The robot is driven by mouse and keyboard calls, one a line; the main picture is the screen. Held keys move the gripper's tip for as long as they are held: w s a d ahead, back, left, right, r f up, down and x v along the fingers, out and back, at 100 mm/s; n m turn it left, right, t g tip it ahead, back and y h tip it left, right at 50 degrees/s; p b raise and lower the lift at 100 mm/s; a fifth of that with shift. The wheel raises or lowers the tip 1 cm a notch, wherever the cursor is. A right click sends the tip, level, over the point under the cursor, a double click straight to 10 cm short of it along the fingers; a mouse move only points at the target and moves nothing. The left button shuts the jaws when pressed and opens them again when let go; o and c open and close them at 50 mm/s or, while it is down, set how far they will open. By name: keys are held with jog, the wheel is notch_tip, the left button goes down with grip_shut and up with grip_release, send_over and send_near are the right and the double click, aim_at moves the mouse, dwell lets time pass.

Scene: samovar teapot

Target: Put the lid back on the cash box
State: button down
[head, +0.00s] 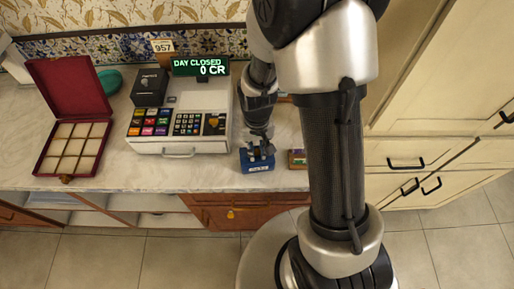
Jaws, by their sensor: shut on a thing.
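The small blue cash box (260,168) stands on the counter near its front edge, right of the cash register, with a pale label on its front. My gripper (257,147) points down right over it, its fingers at the top of the blue box. It is shut on the cash box lid, which is small and mostly hidden by the fingers. I cannot tell from this view whether the lid touches the box rim or is just above it.
A cash register (180,122) with a lit display stands close to the left of the box. A small brown-and-green item (298,159) lies to its right. An open dark red compartment case (76,150) is at far left. The counter's front edge (200,187) is close.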

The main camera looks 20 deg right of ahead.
jog(key=c, duration=1.4)
grip_release()
jog(key=shift+c, duration=0.2)
jog(key=o, duration=0.5)
jog(key=shift+r+p, duration=2.8)
jog(key=shift+r, duration=0.75)
jog(key=shift+c, duration=0.3)
